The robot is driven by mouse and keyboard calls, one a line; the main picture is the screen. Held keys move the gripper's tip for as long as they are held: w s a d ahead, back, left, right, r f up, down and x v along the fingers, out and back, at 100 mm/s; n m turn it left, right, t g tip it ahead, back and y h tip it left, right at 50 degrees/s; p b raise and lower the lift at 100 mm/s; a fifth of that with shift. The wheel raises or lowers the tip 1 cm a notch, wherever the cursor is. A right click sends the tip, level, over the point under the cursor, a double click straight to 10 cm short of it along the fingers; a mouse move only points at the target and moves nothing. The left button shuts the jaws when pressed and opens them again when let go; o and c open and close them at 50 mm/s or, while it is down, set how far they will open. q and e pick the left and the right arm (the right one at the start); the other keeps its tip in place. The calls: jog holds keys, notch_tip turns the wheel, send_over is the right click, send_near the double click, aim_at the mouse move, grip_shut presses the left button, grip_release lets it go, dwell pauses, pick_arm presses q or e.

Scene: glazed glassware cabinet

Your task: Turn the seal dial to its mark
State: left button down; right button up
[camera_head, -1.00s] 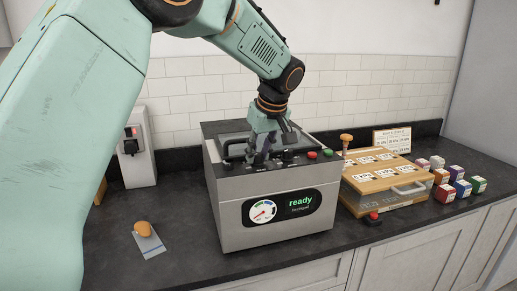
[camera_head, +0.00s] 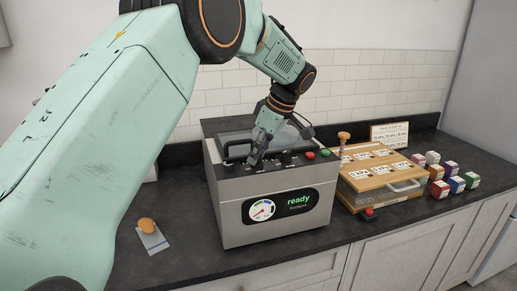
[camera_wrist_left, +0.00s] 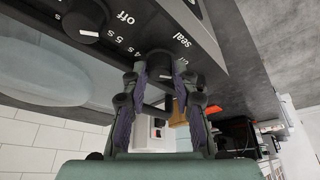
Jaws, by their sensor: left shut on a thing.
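The seal dial (camera_wrist_left: 160,59) is a dark round knob on the top panel of the steel sealing machine (camera_head: 232,205). The word "seal" is printed beside it in the left wrist view. My left gripper (camera_wrist_left: 160,84) is shut on this dial, one finger on each side. In the head view the left gripper (camera_head: 256,157) reaches down onto the machine's front top edge and hides the dial. The dial's pointer and its exact setting are hard to read. My right gripper is not in view.
A second black knob (camera_wrist_left: 86,20) with a white pointer is close by. A wooden case (camera_head: 380,178), coloured blocks (camera_head: 457,186) and a red-topped button (camera_head: 369,212) stand further right. The front-left counter is mostly clear.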

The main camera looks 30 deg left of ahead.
pick_arm(q)
jog(key=shift+f, duration=0.15)
jog(key=c, duration=1.5)
grip_release()
jog(key=o, duration=0.5)
jog(key=shift+c, duration=0.2)
jog(key=v, duration=1.2)
